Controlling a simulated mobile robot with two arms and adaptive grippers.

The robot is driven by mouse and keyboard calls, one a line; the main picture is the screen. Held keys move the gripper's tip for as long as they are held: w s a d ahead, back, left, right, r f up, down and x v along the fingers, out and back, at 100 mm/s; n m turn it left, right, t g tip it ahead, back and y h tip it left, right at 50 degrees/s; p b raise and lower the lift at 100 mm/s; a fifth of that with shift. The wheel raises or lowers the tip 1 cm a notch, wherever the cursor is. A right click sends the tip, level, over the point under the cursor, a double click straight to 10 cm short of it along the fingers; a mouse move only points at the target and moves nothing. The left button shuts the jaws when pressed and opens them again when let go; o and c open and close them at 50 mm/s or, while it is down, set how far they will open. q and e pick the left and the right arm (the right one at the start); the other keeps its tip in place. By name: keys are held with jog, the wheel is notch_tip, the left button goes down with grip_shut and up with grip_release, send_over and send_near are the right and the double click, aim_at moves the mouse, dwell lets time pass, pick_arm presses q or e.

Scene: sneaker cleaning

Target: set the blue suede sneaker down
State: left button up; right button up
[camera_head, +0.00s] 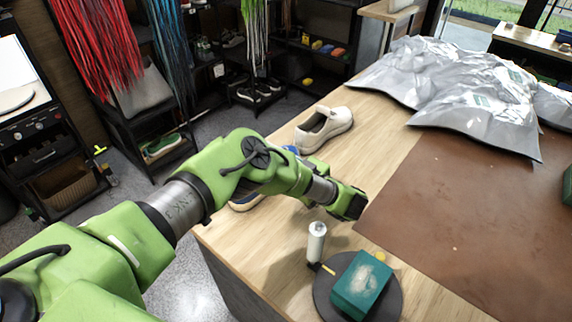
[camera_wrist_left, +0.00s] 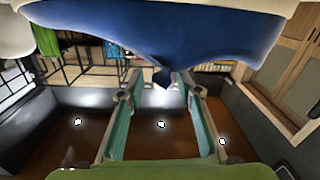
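The blue suede sneaker (camera_wrist_left: 165,32) fills the top of the left wrist view, with a pale edge above the blue. In the head view a small blue patch (camera_head: 292,149) shows behind my left arm, and a brown and pale shoe part (camera_head: 246,202) shows below the arm at the table edge. My left gripper's two fingers (camera_wrist_left: 160,80) stand apart in the left wrist view, reaching the sneaker's edge, with a blue point between the tips. I cannot tell whether they grip it. The head view hides these fingers behind my arm. My right gripper is not in view.
A white shoe (camera_head: 325,128) stands on the wooden table (camera_head: 388,150) beyond my arm. A white bottle (camera_head: 316,242) stands beside a dark round tray (camera_head: 392,300) bearing a green block (camera_head: 361,285). Silver bags (camera_head: 470,90) and a brown mat (camera_head: 470,220) cover the right side.

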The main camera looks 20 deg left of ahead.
pick_arm(q)
jog(key=p+v, duration=0.2)
jog(key=v, duration=0.9)
jog(key=shift+r, duration=0.1)
